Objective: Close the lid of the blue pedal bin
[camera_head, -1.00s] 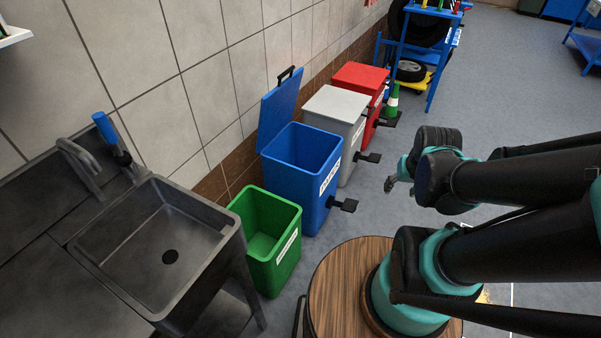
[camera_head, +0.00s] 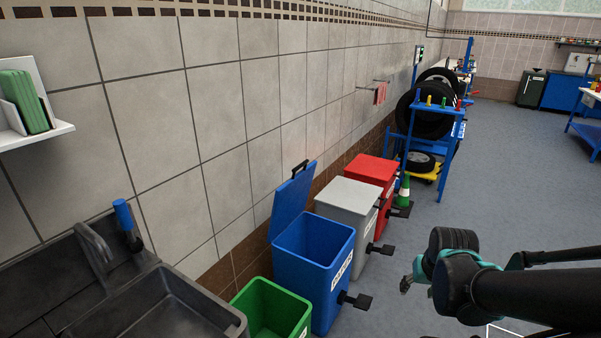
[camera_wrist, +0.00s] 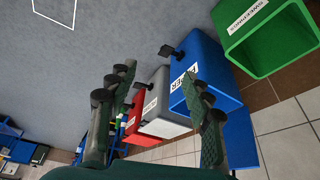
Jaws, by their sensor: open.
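The blue pedal bin (camera_head: 318,262) stands by the tiled wall between the green and grey bins. Its blue lid (camera_head: 291,204) is up, leaning back toward the wall, with a black handle at its top edge. Its black pedal (camera_head: 357,300) sticks out at the front. My gripper (camera_head: 405,284) is to the right of the bin, apart from it, and looks small in the head view. In the wrist view my gripper (camera_wrist: 158,112) has its two fingers spread with nothing held. The blue bin (camera_wrist: 208,80) shows beyond the fingers there, partly hidden by the right one.
A green open bin (camera_head: 268,310) and a sink (camera_head: 150,305) stand on the near side. A grey bin (camera_head: 350,208) and a red bin (camera_head: 372,172), both shut, stand beyond.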

